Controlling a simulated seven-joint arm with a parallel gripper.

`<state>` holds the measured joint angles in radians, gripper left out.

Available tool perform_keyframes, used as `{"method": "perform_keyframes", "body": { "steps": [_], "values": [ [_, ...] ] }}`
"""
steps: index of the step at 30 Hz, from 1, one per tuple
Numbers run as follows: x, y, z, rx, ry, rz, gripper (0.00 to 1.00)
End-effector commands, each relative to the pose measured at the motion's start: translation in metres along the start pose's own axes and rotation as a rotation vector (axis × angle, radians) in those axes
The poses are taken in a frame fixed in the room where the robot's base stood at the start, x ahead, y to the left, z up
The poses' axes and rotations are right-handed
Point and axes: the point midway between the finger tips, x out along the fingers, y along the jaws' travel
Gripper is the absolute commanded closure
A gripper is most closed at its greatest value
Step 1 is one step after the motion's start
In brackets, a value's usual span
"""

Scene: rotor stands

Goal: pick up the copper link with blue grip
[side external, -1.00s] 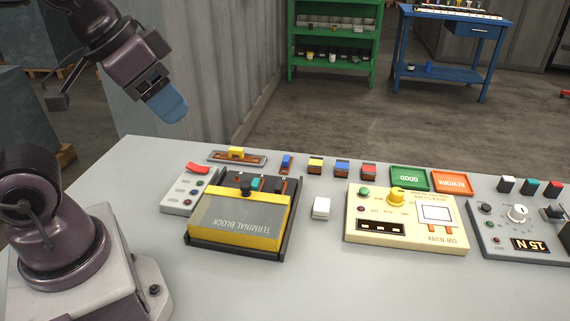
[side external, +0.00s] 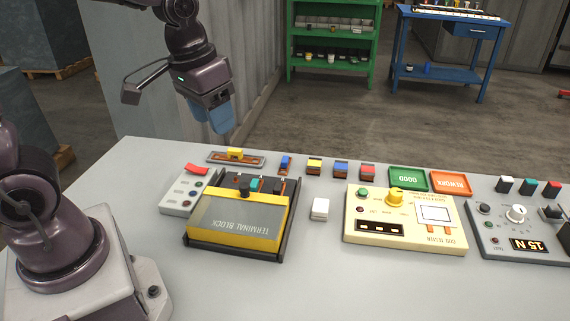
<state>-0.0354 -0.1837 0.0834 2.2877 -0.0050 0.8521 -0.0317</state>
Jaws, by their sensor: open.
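A small link with a blue grip and copper-coloured metal (side external: 285,163) lies on the grey bench behind the terminal block. A second blue-topped piece with a copper-brown base (side external: 341,169) sits further right, between a yellow-topped and a red-topped one; at this size I cannot tell how the two blue pieces differ. My gripper (side external: 221,119), with pale blue fingers, hangs in the air at the upper left of both. It points down, is open and holds nothing visible. The gap between its fingers is hard to see from here.
The terminal block (side external: 236,222) with its raised dark frame stands in front of the link. A tray with a yellow-gripped link (side external: 251,160) lies to the left. A yellow tester (side external: 378,229), green tray (side external: 409,189) and orange tray (side external: 451,193) are to the right.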

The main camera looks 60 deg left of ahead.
Motion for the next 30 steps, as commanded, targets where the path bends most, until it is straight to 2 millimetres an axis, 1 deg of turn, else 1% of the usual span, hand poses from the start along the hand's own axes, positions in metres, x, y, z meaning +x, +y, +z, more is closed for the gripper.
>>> {"method": "perform_keyframes", "body": {
  "steps": [1,5,6,8,9,11,12,15,18,20,21,23,24,26,29,30],
  "values": [
    [0.015,-0.006,-0.015,-0.037,-0.028,-0.01,0.51],
    [0.052,-0.023,-0.051,-0.132,-0.065,-0.043,0.51],
    [0.065,-0.029,-0.062,-0.164,-0.071,-0.056,0.51],
    [0.086,-0.039,-0.077,-0.21,-0.077,-0.078,0.51],
    [0.1,-0.046,-0.087,-0.241,-0.08,-0.095,0.51],
    [0.123,-0.058,-0.102,-0.288,-0.078,-0.121,0.51],
    [0.139,-0.066,-0.111,-0.319,-0.071,-0.139,0.51],
    [0.175,-0.086,-0.133,-0.391,-0.042,-0.184,0.51],
    [0.204,-0.102,-0.154,-0.454,0.009,-0.218,0.51],
    [0.214,-0.11,-0.17,-0.491,0.058,-0.23,0.51],
    [0.215,-0.114,-0.183,-0.517,0.103,-0.231,0.51],
    [0.205,-0.115,-0.204,-0.555,0.181,-0.216,0.51],
    [0.204,-0.115,-0.209,-0.579,0.206,-0.208,0.51],
    [0.208,-0.116,-0.208,-0.599,0.212,-0.205,0.51],
    [0.223,-0.12,-0.21,-0.607,0.211,-0.206,0.51],
    [0.23,-0.122,-0.21,-0.607,0.209,-0.206,0.51]
  ]
}}
